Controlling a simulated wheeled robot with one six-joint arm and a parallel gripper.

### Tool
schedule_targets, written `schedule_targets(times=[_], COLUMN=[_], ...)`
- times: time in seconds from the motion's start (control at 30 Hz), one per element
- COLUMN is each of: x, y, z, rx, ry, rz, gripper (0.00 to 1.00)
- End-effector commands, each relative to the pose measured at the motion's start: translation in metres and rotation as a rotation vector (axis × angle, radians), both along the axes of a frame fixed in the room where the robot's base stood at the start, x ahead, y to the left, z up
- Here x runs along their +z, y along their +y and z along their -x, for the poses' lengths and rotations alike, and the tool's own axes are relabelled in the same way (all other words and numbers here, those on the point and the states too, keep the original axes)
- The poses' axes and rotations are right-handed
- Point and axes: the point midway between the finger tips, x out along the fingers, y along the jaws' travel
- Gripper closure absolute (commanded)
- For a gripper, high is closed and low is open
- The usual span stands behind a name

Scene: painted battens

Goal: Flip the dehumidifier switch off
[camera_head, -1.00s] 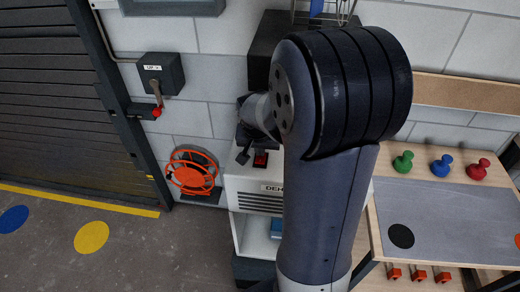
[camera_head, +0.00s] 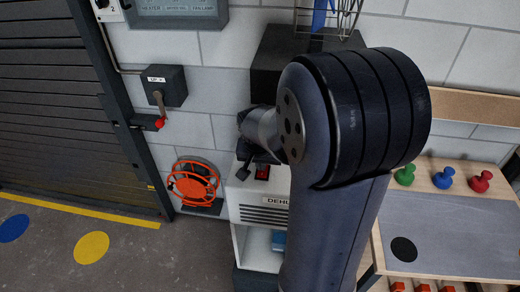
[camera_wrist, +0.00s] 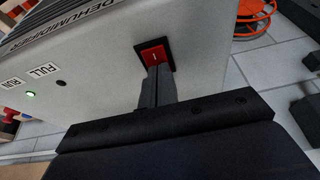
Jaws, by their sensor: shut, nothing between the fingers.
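The dehumidifier (camera_head: 247,212) is a white box with a dark grille and a label partly hidden by my arm. Its red rocker switch (camera_head: 262,172) sits in a black frame on the top and also shows in the wrist view (camera_wrist: 155,53), marked with a white line. A green light (camera_wrist: 30,95) glows beside the RUN label. My gripper (camera_head: 243,174) is just left of the switch in the head view. In the wrist view its shut, empty fingers (camera_wrist: 156,74) reach the near edge of the switch and cover part of it; I cannot tell if they touch.
A grey lever box (camera_head: 166,86) with a red-knobbed handle and an orange reel (camera_head: 194,183) are on the wall to the left. A dark box (camera_head: 290,50) stands behind the dehumidifier. A bench (camera_head: 450,229) with colored knobs is at right. Floor at left is open.

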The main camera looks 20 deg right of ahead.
Motion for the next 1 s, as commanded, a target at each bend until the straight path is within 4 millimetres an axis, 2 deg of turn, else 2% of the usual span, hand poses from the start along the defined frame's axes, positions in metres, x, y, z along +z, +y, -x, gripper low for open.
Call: schedule_targets(times=[0.03,0.2,0.27,0.63,0.8,1.0], x=[0.012,0.04,0.044,0.107,0.122,0.125], y=[-0.001,-0.003,0.0,0.013,0.015,0.016], z=[-0.001,-0.003,0.0,0.019,0.024,0.025], rx=[-0.001,0.002,0.002,0.003,0.003,0.002], ry=[-0.002,-0.002,-0.006,-0.005,-0.002,0.0], rz=[-0.001,-0.001,0.001,0.0,0.0,0.0], gripper=[1.0,1.0,1.0,1.0,1.0,1.0])
